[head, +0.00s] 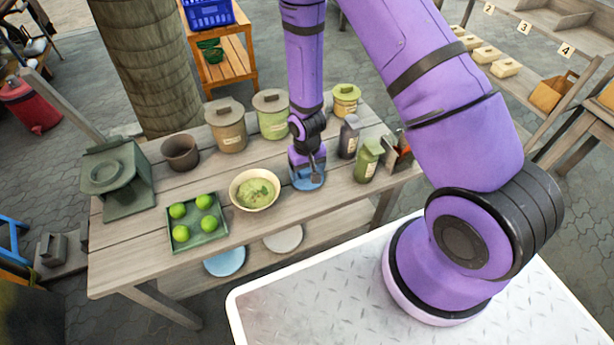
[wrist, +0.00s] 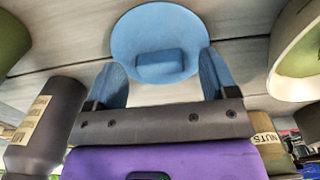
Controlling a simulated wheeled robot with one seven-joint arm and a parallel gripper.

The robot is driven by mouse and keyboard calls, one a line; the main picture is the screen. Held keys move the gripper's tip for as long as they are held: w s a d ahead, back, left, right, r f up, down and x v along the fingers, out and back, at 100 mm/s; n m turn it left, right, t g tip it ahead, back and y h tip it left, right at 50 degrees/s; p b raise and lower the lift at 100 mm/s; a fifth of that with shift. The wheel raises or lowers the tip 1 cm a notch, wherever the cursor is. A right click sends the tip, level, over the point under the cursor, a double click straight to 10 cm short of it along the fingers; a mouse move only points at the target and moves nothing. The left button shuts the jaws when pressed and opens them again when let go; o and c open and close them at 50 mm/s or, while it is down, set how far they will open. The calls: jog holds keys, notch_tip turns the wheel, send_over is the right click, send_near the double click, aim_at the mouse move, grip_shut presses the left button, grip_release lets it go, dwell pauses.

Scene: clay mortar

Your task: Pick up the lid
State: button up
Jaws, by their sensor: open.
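The lid (wrist: 150,22) is a round blue disc with a raised block handle (wrist: 160,66) in the wrist view. It lies flat on the wooden table. In the head view the blue lid (head: 310,184) shows partly below my gripper, right of the bowl. My gripper (wrist: 161,72) is open, with its two blue fingers on either side of the handle. Contact between fingers and lid cannot be told. In the head view my gripper (head: 308,169) points down over the lid, and its fingers are hard to make out.
A bowl of green food (head: 254,189) stands close left of the lid. A dark bottle (head: 349,137) and a green bottle (head: 368,160) stand to the right. Lidded jars (head: 228,130) stand behind. A tray of limes (head: 199,240) and a green scale (head: 118,180) are farther left.

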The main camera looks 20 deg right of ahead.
jog(key=shift+f, duration=0.4)
jog(key=c, duration=1)
jog(key=shift+r, duration=0.15)
